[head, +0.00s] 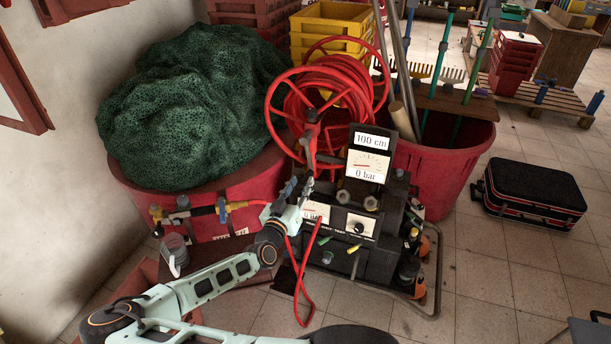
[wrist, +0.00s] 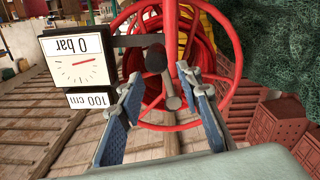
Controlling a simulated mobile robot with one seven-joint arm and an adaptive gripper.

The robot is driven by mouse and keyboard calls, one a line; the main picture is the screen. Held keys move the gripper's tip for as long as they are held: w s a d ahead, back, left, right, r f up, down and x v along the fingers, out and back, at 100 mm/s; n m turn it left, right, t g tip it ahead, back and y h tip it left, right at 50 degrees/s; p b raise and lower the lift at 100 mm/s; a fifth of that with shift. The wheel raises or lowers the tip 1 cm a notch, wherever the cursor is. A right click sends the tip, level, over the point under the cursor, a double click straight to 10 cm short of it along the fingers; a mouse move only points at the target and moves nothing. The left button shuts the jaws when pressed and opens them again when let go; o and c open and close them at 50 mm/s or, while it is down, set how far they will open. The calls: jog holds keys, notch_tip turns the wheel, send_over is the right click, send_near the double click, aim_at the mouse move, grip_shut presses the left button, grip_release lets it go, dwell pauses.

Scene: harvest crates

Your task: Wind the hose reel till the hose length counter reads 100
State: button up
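The hose reel (head: 277,112) is red, with red hose (head: 345,88) coiled on it, and stands upright above a dark machine. The counter (head: 371,140) on the panel in front of it reads 100 cm; it shows upside down in the wrist view (wrist: 91,100). My gripper (head: 299,186) is in front of the reel's lower part. In the wrist view my gripper (wrist: 163,84) has its two blue-padded fingers spread apart. A dark crank handle (wrist: 173,102) shows between them, with visible gaps on both sides. I cannot tell its depth between the fingers.
A pressure dial (head: 366,167) below the counter reads 0 bar. A red tub (head: 265,190) with green netting (head: 190,105) stands left. A red bin (head: 455,160) with tools stands right. A black case (head: 535,187) lies on the floor, with free tiles around it.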

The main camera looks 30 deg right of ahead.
jog(key=shift+v, duration=1.2)
